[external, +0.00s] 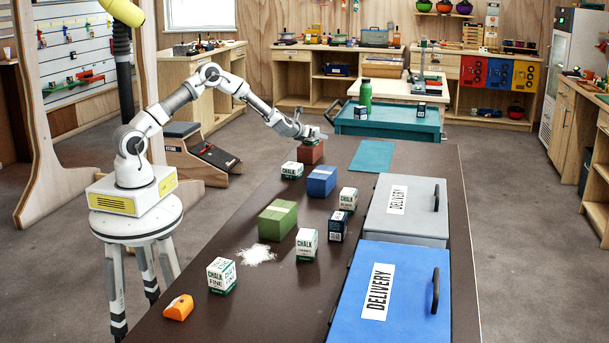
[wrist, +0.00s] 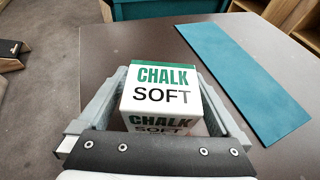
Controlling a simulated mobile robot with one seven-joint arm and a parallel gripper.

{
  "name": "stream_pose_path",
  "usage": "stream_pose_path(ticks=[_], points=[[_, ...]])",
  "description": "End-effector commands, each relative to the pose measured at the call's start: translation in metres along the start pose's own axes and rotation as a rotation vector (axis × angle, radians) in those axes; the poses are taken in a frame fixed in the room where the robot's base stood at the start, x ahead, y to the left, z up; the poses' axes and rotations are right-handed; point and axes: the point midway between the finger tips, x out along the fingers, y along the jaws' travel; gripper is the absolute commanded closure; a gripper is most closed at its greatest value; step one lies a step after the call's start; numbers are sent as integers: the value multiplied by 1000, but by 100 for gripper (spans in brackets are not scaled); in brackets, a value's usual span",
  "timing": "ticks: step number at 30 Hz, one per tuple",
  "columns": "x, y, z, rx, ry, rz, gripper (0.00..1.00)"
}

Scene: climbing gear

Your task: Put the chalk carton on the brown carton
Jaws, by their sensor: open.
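The brown carton (external: 310,153) stands near the far end of the dark table, and my gripper (external: 314,135) is right above it. In the wrist view, a white and green chalk carton (wrist: 162,90) marked "CHALK SOFT" sits upright between the two spread fingers of my gripper (wrist: 165,98). The fingers are open on either side of it. In the external view this chalk carton is mostly hidden by the gripper, over the brown carton. The brown carton does not show in the wrist view, and I cannot see the contact between the two.
More chalk cartons (external: 292,170) (external: 348,199) (external: 306,244) (external: 221,275) stand along the table, with a blue carton (external: 321,181), a green carton (external: 277,220) and a dark box (external: 337,226). Grey (external: 408,222) and blue (external: 390,325) delivery boxes line the right. A teal mat (external: 372,157) lies flat.

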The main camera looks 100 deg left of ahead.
Motion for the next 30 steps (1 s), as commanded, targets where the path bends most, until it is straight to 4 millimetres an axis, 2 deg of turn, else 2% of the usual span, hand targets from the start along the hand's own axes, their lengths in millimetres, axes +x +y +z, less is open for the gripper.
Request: stream_pose_path(ticks=[5,21,25,30], points=[[-8,0,3,1,0,-1,0],[-98,0,3,2,-1,-1,0],[-112,-1,3,1,-1,-2,0],[-121,0,3,1,-1,-1,0]])
